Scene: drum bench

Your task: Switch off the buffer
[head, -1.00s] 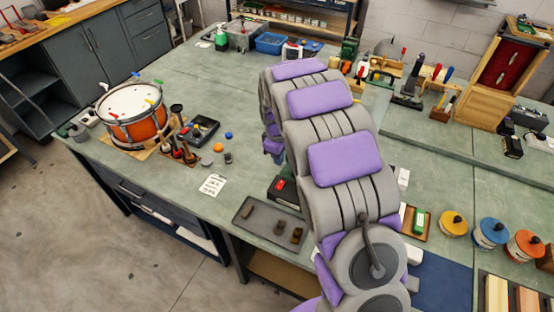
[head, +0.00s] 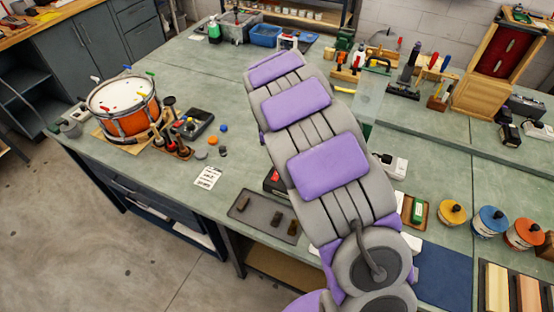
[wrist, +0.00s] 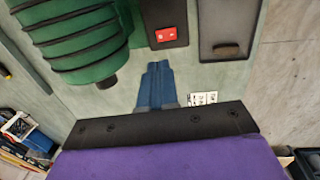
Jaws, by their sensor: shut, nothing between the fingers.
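The buffer's green ribbed motor body (wrist: 75,40) fills the upper left of the wrist view. Beside it is a black switch box with a red rocker switch (wrist: 166,34). My gripper (wrist: 158,66) is shut and empty, its blue fingers pointing toward the box. The fingertips appear just short of the red switch in the picture; their height above it is unclear. In the head view my arm covers the buffer and my gripper. Only an edge of the switch box (head: 272,184) shows there, left of the arm.
A dark tray (head: 250,222) with brown blocks lies near the bench's front edge; it also shows in the wrist view (wrist: 228,13). A printed white card (head: 208,177) lies left of it. A drum (head: 124,107) and tools stand further left. Colored tins (head: 489,226) stand right.

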